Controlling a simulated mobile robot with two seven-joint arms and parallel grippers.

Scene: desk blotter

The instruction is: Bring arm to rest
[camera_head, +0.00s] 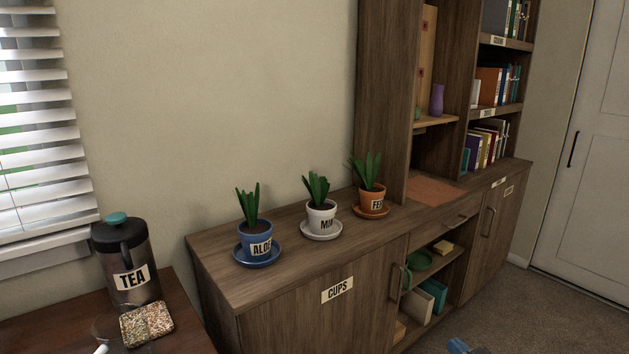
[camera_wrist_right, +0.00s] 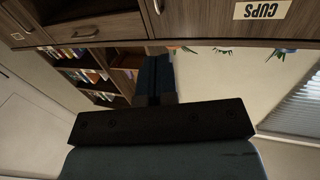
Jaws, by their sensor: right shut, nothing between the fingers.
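My right gripper (camera_head: 459,346) barely shows at the bottom edge of the head view, in front of the wooden cabinet and right of its CUPS door. In the right wrist view, which is upside down, its blue fingers (camera_wrist_right: 154,62) are together with nothing between them. It is apart from the cabinet and touches nothing that I can see. Most of my right arm is out of the head view. My left gripper is in neither view.
The wooden cabinet (camera_head: 300,266) carries a blue ALOE pot (camera_head: 254,233), a white pot (camera_head: 321,215) and an orange pot (camera_head: 371,197), each on a saucer. A TEA canister (camera_head: 128,258) stands on the desk at left. Carpet (camera_head: 530,310) lies clear at right.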

